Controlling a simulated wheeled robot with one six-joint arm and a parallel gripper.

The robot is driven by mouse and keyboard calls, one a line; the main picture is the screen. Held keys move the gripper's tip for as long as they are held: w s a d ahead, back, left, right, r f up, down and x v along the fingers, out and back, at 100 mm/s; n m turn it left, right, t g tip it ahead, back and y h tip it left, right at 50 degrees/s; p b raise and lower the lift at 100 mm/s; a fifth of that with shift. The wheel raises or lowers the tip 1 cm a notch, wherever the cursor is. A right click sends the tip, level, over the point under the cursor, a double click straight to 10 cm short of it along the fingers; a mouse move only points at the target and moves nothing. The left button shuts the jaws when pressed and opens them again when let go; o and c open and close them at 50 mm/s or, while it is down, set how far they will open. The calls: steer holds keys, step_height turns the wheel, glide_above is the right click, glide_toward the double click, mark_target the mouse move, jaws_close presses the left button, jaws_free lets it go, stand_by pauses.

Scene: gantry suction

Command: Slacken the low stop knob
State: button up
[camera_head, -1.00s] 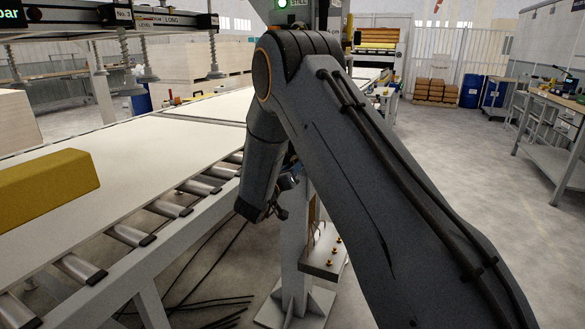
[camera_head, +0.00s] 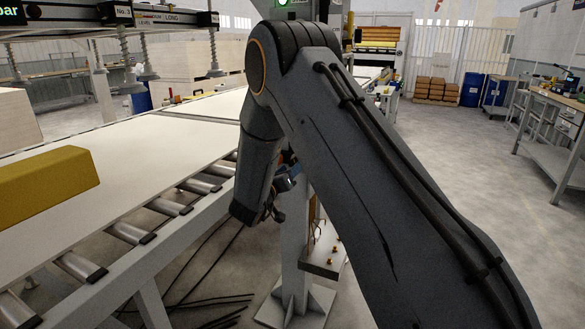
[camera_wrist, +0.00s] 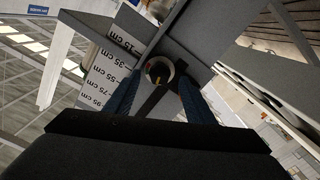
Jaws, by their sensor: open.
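In the wrist view, a round knob (camera_wrist: 159,70) with a pale rim, dark middle and small yellow-orange mark sits by a grey post. I cannot read a label that names it as the low stop knob. A scale plate (camera_wrist: 111,74) marked in centimetres is beside it. My gripper (camera_wrist: 161,84) is open, its two blue fingers on either side of the knob's place in the picture; contact cannot be told. In the head view, my gripper (camera_head: 286,180) is small and partly hidden by my arm, close to the grey post (camera_head: 294,256); the knob is not visible there.
A roller conveyor (camera_head: 130,233) with a pale board and a yellow block (camera_head: 45,183) runs along the left. A small box with brass-coloured fittings (camera_head: 322,262) is on the post's right side. Dark cables lie on the floor. The floor at right is open, before a workbench (camera_head: 560,140).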

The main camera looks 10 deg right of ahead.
steer(key=shift+v, duration=2.7)
steer(key=s+d+f+n+g+y+p, duration=0.1)
steer(key=s+g+y, duration=0.4)
steer(key=s, duration=1.5)
steer(key=s+d+f+g+y+p, duration=0.1)
steer(key=s+d+g+y, duration=0.3)
steer(key=s, duration=1.7)
steer(key=g+y, duration=0.1)
steer(key=g, duration=0.4)
steer(key=shift+s+n+g+y+p, duration=0.25)
steer(key=shift+n+g+y+p, duration=0.05)
steer(key=shift+n, duration=0.1)
